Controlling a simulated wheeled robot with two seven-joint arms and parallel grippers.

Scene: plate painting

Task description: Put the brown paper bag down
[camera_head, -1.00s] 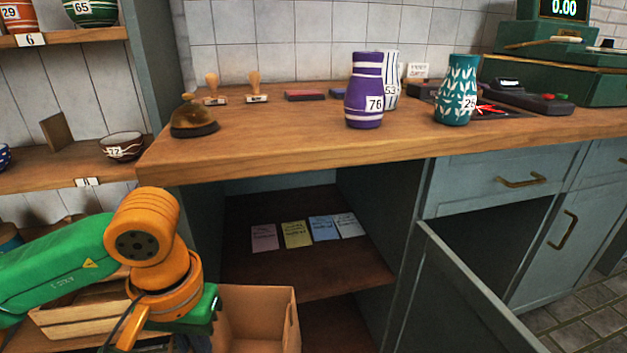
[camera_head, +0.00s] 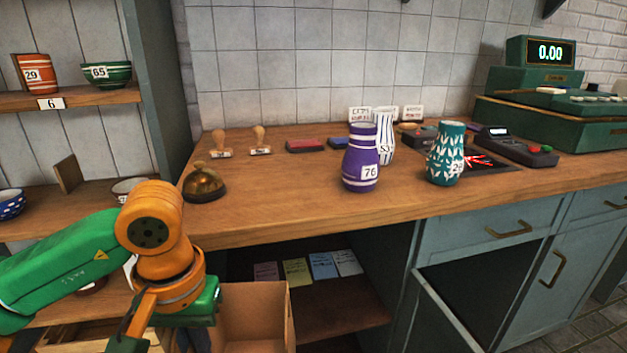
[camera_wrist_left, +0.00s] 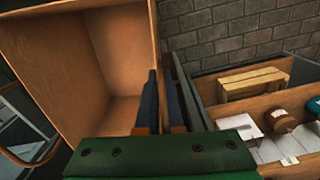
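The brown paper bag (camera_head: 252,312) is open at the top and stands upright at the lower middle of the head view, in front of the counter. In the left wrist view, the bag (camera_wrist_left: 120,50) fills the upper left and looks empty inside. My left gripper (camera_wrist_left: 165,100) has one finger inside the bag and one outside, closed on its wall. In the head view its fingertips are mostly hidden at the bottom edge. The bag's base is out of sight in the head view. My right gripper is not in view.
The wooden counter (camera_head: 290,215) bears a brass bell (camera_head: 204,184), a purple vase (camera_head: 361,160), a teal vase (camera_head: 446,155) and a green cash register (camera_head: 560,115). Below it, an open shelf holds coloured cards (camera_head: 297,271).

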